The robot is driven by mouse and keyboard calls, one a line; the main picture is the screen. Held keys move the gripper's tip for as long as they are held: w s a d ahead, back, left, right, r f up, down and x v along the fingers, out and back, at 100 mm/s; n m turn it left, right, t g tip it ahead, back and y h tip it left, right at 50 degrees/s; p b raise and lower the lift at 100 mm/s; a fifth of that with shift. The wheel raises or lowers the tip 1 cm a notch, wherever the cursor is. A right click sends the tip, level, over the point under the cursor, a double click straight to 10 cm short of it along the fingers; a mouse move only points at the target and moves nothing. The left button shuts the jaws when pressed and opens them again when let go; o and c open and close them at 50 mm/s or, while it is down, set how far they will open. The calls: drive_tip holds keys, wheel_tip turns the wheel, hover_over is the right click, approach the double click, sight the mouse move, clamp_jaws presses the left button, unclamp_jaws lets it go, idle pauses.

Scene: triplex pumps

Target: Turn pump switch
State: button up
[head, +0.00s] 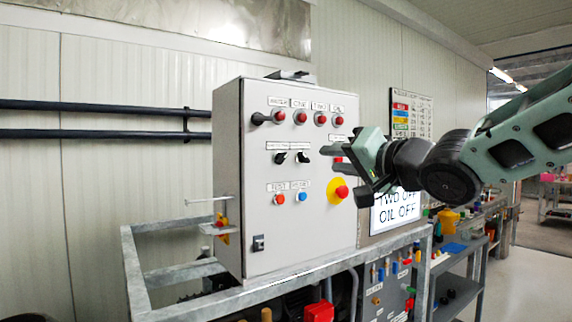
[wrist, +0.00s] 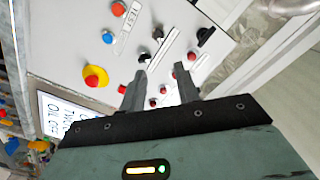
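A grey control box (head: 230,150) carries the pump switches on its front panel. Two black rotary switches sit in the middle row, a left one (head: 280,158) and a right one (head: 302,156). Both also show in the wrist view, the left (wrist: 157,32) and the right (wrist: 143,58). A third black switch handle (head: 260,118) is at the top left of the panel, also in the wrist view (wrist: 204,34). My gripper (head: 333,157) is in front of the panel's right side, its fingers pointing at the panel. In the wrist view its fingers (wrist: 160,72) are apart with nothing held between them.
A yellow and red emergency button (head: 338,190) sits low on the panel. Red lamps (head: 303,118) line the top row. Red (head: 279,199) and blue (head: 302,197) buttons sit below the switches. A white text display (head: 397,212) stands right of the box. A metal frame (head: 290,283) runs below.

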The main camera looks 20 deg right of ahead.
sight(285, 157)
drive_tip(key=b+x, duration=0.4)
drive_tip(key=x, duration=1.2)
drive_tip(key=shift+w+f, duration=0.1)
drive_tip(key=shift+w, duration=0.15)
clamp_jaws()
